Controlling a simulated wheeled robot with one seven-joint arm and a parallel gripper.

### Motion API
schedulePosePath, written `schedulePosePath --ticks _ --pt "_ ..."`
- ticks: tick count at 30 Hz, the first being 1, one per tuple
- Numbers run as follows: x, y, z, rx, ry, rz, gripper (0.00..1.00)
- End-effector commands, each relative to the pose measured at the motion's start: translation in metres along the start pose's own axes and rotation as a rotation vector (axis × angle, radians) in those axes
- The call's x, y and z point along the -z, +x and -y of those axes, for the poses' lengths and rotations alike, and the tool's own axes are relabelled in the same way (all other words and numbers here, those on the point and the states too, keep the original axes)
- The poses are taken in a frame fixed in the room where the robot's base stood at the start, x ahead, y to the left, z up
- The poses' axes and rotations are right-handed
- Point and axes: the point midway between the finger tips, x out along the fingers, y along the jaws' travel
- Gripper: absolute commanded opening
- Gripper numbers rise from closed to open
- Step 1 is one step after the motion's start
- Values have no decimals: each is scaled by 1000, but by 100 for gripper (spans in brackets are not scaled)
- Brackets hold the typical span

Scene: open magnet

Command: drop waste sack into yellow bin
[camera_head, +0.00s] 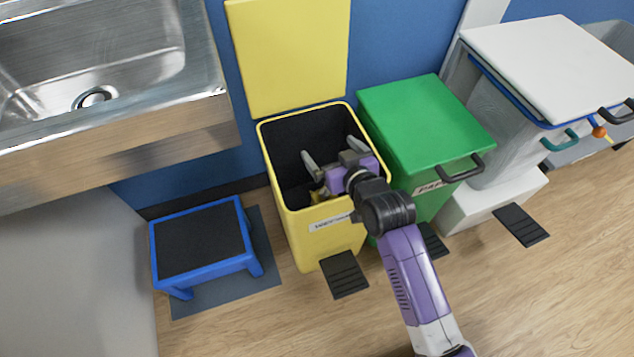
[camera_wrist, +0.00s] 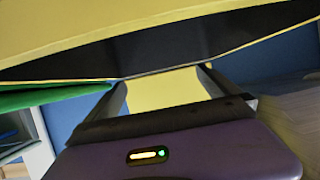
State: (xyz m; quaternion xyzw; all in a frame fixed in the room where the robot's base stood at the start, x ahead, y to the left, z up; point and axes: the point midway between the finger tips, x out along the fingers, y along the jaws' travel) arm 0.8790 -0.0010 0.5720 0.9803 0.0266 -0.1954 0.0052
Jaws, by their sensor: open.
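The yellow bin (camera_head: 325,235) stands between the blue step stool and the green bin, with its yellow lid (camera_head: 290,55) raised against the wall. My gripper (camera_head: 333,155) is over the bin's dark opening, its fingers spread apart with nothing seen between them. A small yellowish thing (camera_head: 318,195) shows beside my gripper within the bin's mouth; it may be the waste sack, but my gripper partly hides it. In the wrist view, the yellow bin's rim (camera_wrist: 150,32) crosses the top, with my open fingers below it.
A green bin (camera_head: 420,115) with a closed lid and dark handle stands close on the right. A white-lidded bin (camera_head: 555,65) is farther right. A blue step stool (camera_head: 205,240) and a steel sink (camera_head: 110,80) are on the left. Black pedals (camera_head: 344,274) stick out onto the floor.

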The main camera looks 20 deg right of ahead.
Motion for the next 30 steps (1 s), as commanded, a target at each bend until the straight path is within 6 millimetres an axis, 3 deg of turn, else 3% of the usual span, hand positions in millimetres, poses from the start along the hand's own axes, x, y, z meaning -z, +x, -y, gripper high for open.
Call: schedulePosePath --ticks 3,10,26,30 --pt "2 -23 0 -1 0 1 100" --pt "2 -49 0 -1 0 -1 100" --pt "1 -54 0 0 0 -2 100" --pt "10 -54 -2 -7 10 -38 100"
